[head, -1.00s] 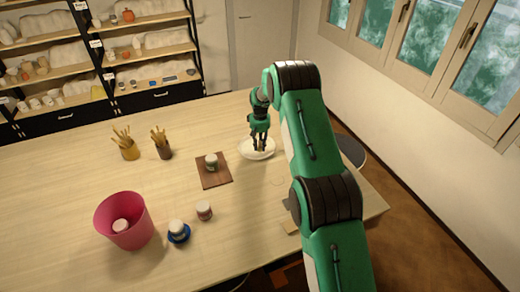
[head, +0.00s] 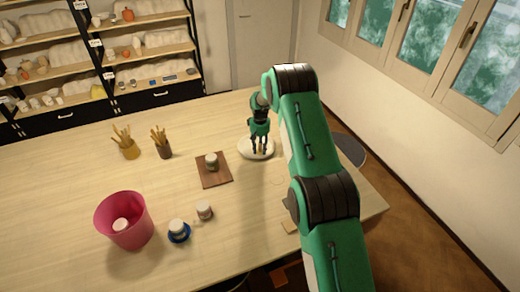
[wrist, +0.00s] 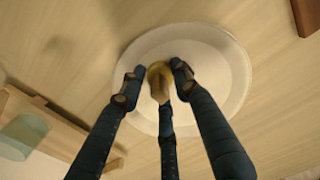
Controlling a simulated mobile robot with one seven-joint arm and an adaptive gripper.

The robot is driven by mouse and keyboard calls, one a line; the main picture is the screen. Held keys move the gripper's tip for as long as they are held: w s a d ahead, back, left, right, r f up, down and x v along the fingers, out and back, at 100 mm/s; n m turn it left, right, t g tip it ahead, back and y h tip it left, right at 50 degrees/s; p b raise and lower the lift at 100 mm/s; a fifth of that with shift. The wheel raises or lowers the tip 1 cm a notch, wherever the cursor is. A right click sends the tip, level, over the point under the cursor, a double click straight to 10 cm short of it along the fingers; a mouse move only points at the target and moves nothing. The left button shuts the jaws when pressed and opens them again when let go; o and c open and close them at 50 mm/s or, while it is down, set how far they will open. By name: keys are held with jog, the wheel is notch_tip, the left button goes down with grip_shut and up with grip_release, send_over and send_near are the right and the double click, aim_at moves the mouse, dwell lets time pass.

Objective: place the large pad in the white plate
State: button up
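The white plate (head: 243,154) lies on the table below my gripper; it fills the middle of the wrist view (wrist: 225,75). A small yellowish piece, which looks like the pad (wrist: 158,72), is on the plate between my fingertips. My gripper (head: 259,150) is low over the plate with its fingers spread around the pad. In the wrist view my gripper (wrist: 158,82) shows a gap between the left fingertip and the pad; the right fingertip is very near it. The pad's lower part is partly hidden by the third finger.
A brown board (head: 213,180) with a jar (head: 211,162) lies left of the plate. A pink bucket (head: 125,225), a jar on a blue dish (head: 178,230), another jar (head: 204,210) and two tool pots (head: 129,150) stand further left.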

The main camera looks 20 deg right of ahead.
aim_at(260, 145)
notch_tip(260, 145, up, 12)
jog(key=shift+r+b, duration=0.15)
jog(key=shift+b, duration=0.25)
dwell(0.5)
dwell(0.5)
